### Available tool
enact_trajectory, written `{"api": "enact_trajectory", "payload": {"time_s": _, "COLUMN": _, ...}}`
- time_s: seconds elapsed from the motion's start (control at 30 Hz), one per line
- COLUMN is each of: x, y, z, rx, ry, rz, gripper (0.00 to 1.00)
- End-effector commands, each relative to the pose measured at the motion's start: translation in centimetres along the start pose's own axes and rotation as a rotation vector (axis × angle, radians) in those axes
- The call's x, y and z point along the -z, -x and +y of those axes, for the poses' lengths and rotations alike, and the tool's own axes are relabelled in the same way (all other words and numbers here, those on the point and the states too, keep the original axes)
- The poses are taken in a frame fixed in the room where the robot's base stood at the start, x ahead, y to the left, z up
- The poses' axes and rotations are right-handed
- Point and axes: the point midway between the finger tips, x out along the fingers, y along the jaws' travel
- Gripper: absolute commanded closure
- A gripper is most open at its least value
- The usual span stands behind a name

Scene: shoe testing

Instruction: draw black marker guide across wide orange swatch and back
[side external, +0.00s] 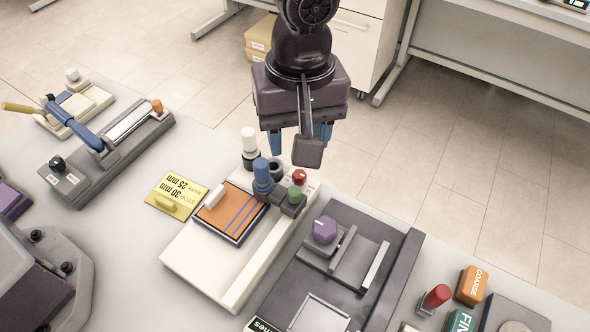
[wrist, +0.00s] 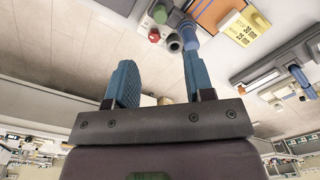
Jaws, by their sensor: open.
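The wide orange swatch (side external: 213,213) lies on a cream board (side external: 205,263), with blue stripes along its right part and a small white block on it. It also shows at the top of the wrist view (wrist: 210,14). At its right edge stands a blue knob (side external: 262,176) beside a dark block with green (side external: 295,194) and red (side external: 299,177) caps. A white-topped, black-based piece (side external: 249,141) stands at the board's far end; I cannot tell which piece is the black marker guide. My gripper (side external: 299,138) is open and empty, above and beyond the board's far end.
A grey device with a blue lever (side external: 88,135) is at the left. The floor lies beyond the table edge.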

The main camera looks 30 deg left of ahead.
Motion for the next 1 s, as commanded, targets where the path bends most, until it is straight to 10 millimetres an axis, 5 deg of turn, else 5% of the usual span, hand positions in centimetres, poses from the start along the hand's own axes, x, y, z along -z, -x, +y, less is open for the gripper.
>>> {"api": "enact_trajectory", "payload": {"time_s": 0.5, "x": 0.0, "y": -10.0, "z": -0.1, "rx": 0.005, "ry": 0.000, "rz": 0.000, "gripper": 0.52}}
{"api": "enact_trajectory", "payload": {"time_s": 1.0, "x": 0.0, "y": -11.8, "z": 0.0, "rx": 0.000, "ry": 0.000, "rz": 0.000, "gripper": 0.52}}
